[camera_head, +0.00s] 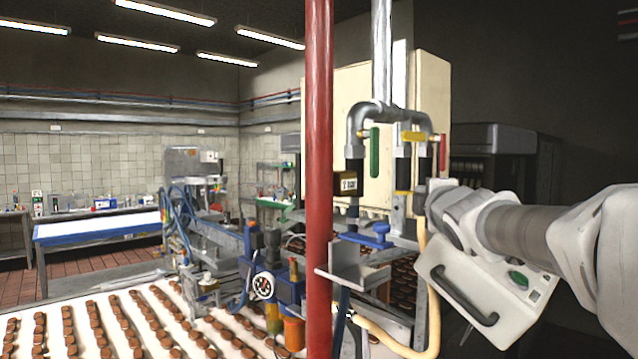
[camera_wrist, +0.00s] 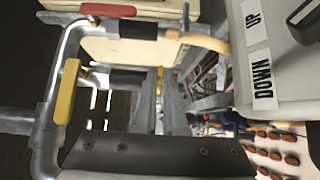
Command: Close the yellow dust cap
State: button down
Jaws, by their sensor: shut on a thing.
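A small yellow piece, which I take to be the yellow dust cap (camera_head: 403,193), shows on the middle vertical pipe in the head view, just left of my gripper (camera_head: 425,195). In the wrist view a narrow yellow strip (camera_wrist: 159,100) lies between the two grey fingers of my gripper (camera_wrist: 160,82), which are shut on it. The fingers and my wrist hide most of the cap, so I cannot tell how far it is open.
Valve handles in green (camera_head: 374,152), yellow (camera_head: 413,137) and red (camera_head: 442,152) sit on the pipes above. A cream hose (camera_head: 428,310) hangs below my gripper. A red post (camera_head: 319,180) stands left; the conveyor (camera_head: 110,325) carries brown sandwiches.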

jog(key=shift+r, duration=0.1)
jog(key=c, duration=1)
grip_release()
jog(key=shift+s, duration=0.1)
jog(key=s+b, duration=0.1)
jog(key=s, duration=0.4)
jog(key=s+a+b, duration=0.1)
jog(key=s, duration=0.5)
jog(key=s+a+b, duration=0.1)
jog(key=s, duration=0.5)
jog(key=s+a+f+m+g, duration=0.3)
jog(key=s+f+m+g, duration=0.1)
jog(key=f, duration=0.6)
jog(key=s+a+f+m+g+y, duration=0.1)
jog(key=s+a+f+m+g, duration=0.2)
jog(key=f+m, duration=0.4)
jog(key=s+a+f+m+g+y, duration=0.1)
jog(key=s+a+f+m+g, duration=0.2)
jog(key=f, duration=1.1)
jog(key=shift+s+f+m+g, duration=0.1)
jog(key=shift+s+m+g, duration=0.5)
jog(key=shift+s, duration=0.55)
jog(key=shift+s+f+m+g, duration=0.1)
jog(key=shift+s+m+g, duration=0.5)
jog(key=shift+s, duration=0.55)
